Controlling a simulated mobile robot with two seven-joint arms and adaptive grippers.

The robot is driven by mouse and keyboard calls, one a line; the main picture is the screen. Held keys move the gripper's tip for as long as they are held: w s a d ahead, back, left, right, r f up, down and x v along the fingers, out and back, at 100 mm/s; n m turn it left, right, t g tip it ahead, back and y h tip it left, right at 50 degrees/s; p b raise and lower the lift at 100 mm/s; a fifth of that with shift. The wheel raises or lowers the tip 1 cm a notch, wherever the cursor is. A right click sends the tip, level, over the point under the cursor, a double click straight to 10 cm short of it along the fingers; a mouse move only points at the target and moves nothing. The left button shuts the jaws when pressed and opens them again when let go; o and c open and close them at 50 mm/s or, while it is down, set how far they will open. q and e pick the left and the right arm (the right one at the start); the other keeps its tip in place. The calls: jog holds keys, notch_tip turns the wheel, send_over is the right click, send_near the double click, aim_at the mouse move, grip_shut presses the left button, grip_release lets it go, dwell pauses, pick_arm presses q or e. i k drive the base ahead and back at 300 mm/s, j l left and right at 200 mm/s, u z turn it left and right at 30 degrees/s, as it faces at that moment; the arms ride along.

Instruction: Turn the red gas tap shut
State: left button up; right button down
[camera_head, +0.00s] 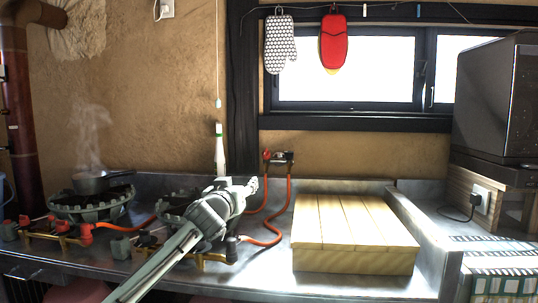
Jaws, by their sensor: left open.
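A small gas fitting (283,157) sits low at the back wall, just above the metal counter. A red tap handle (266,156) shows at its left end; its exact turn position is too small to tell. Orange hoses (289,193) run down from the fitting toward the burners. My left gripper (252,187) is open, in front of and a little below and left of the tap in the picture, with a visible gap between. My left arm comes up from the lower left and hides part of the right burner (170,205). My right gripper is not in view.
A steaming pan (92,183) stands on the left burner (70,207). A white and green slim item (219,155) is upright behind my gripper. A slatted wooden box (345,262) fills the counter right of the hoses. A dark appliance (495,100) stands far right.

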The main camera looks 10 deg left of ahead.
aim_at(266, 154)
jog(key=i, duration=1.25)
